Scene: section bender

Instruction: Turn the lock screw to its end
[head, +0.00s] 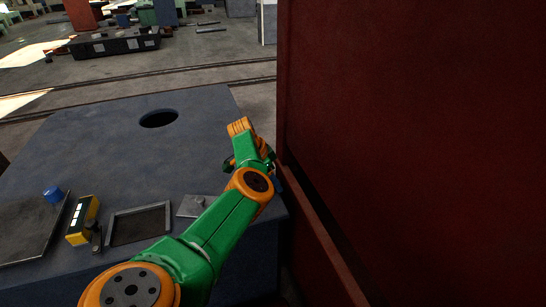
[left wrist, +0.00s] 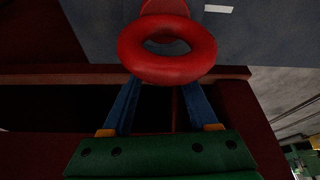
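In the left wrist view, a red ring-shaped handle (left wrist: 167,66), which I take to be the lock screw, has a red round part behind it. The two blue fingers of my left gripper (left wrist: 163,78) stand apart below the ring and pass behind it. The ring hides much of their far ends, so I cannot tell whether they touch the screw. In the head view, my left gripper (head: 274,172) is mostly hidden behind my green and orange arm, beside the red wall. The screw does not show there. My right gripper is not in view.
A tall dark red machine wall (head: 410,130) fills the right of the head view. A dark blue-grey surface (head: 100,135) with a round hole (head: 159,118) lies at left. A yellow device (head: 83,220), a framed panel (head: 140,224) and a blue knob (head: 53,195) sit on it.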

